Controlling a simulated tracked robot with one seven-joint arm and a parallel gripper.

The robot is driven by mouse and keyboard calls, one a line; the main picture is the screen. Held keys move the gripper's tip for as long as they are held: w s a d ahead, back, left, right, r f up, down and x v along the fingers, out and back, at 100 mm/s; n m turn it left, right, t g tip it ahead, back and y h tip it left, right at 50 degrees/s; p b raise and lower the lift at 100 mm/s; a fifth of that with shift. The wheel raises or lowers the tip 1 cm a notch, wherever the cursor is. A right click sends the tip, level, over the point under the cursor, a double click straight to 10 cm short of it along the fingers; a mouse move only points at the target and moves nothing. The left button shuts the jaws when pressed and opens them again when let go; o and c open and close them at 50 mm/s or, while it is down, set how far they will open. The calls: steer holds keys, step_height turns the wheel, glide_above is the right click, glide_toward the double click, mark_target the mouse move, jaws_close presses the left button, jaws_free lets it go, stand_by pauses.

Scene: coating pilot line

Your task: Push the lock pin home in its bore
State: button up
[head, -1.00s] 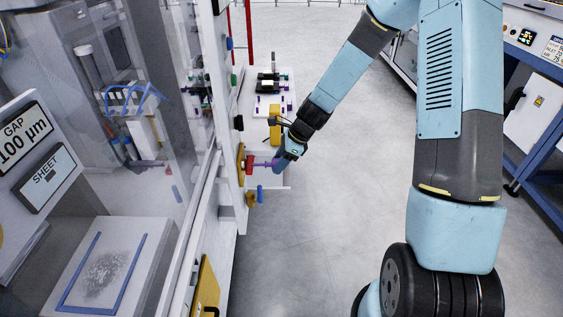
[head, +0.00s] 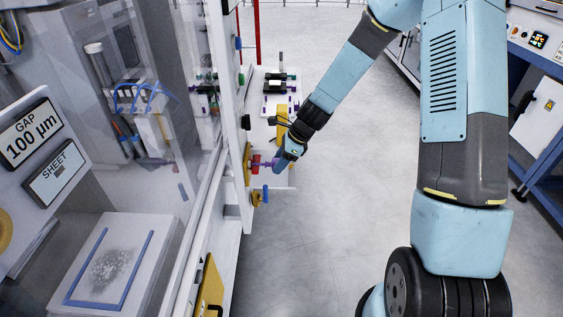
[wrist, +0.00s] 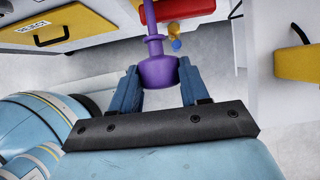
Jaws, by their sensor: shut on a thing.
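The lock pin, purple with a round knob and a collar (wrist: 157,72), is between the blue fingers of my gripper (wrist: 160,80) in the wrist view. My gripper is shut on the knob. The pin's shaft points away from the fingers, past a red part (wrist: 180,8) at the top edge. In the head view, my gripper (head: 279,163) is beside the machine's side panel, and a short piece of the purple pin (head: 269,164) shows between it and a red part (head: 256,162). The bore itself is hidden, so the pin's depth in it cannot be told.
A yellow piece with a blue knob (head: 258,198) sticks out just below. A yellow block (head: 282,122) stands behind my gripper. A white shelf with small dark and purple parts (head: 268,92) lies beyond. A clear guard fronts the machine at left.

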steer(key=shift+a, duration=0.95)
steer(key=o, duration=1.2)
steer(key=shift+o, duration=0.2)
steer(key=shift+r, duration=0.1)
steer(key=v, duration=1.3)
steer(key=shift+d+r, duration=0.2)
steer(key=shift+r, duration=0.1)
